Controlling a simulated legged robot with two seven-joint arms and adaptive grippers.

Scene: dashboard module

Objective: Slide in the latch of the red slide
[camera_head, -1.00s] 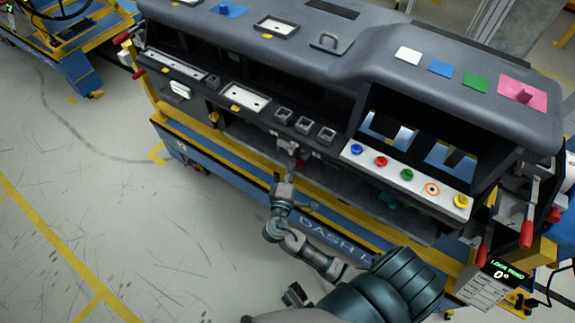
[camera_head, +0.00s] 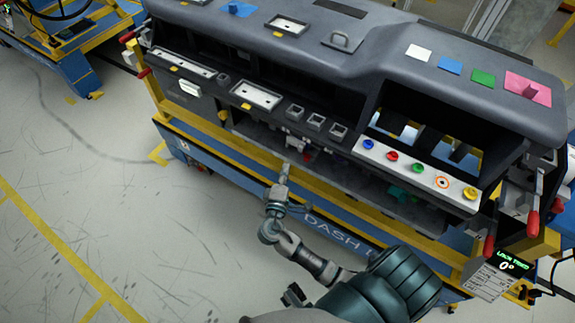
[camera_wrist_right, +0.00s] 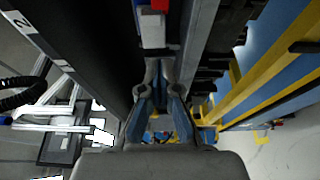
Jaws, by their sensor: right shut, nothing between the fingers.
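A small red part (camera_head: 307,157), which looks like the red slide, sits under the middle of the dashboard's front edge, beside a pale grey fitting (camera_head: 296,144). Its latch is too small to make out in the head view. My right gripper (camera_head: 285,168) is shut and empty, just below and left of the red part, apparently apart from it. In the right wrist view, my right gripper's fingertips (camera_wrist_right: 159,66) are together. A red piece (camera_wrist_right: 160,4) shows beyond them at the top edge, beside a white and blue piece (camera_wrist_right: 151,28). My left gripper is out of view.
The dashboard module (camera_head: 350,60) stands on a blue and yellow cart (camera_head: 230,180). A white button strip (camera_head: 428,177) lies right of the red part. Red-handled levers (camera_head: 532,222) stick out at the right end. The floor at left is clear.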

